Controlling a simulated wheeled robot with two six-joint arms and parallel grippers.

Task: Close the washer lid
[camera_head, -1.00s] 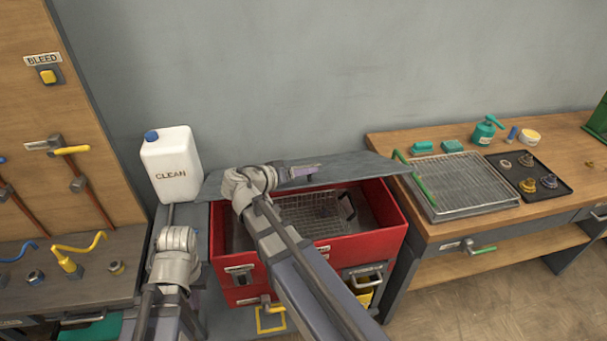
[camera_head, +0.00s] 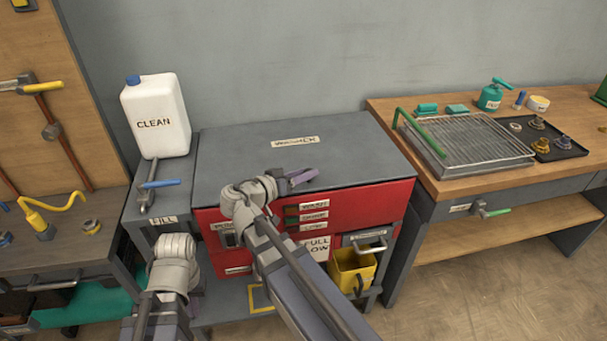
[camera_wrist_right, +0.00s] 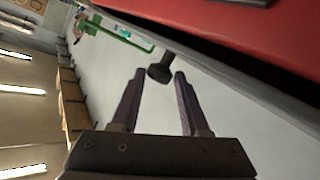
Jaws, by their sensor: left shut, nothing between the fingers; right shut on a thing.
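The red washer (camera_head: 375,208) stands in the middle of the head view. Its grey lid (camera_head: 340,160), with a white label, lies flat over the tub and hides the inside. My right gripper (camera_head: 303,178) is at the lid's front edge.
A white CLEAN jug (camera_head: 155,118) stands on the grey stand left of the washer, behind a blue-handled valve (camera_head: 160,184). A yellow bin (camera_head: 352,268) hangs at the washer's front right. The wooden bench (camera_head: 450,187) at right holds a wire rack (camera_head: 470,140) and a dark tray (camera_head: 570,150).

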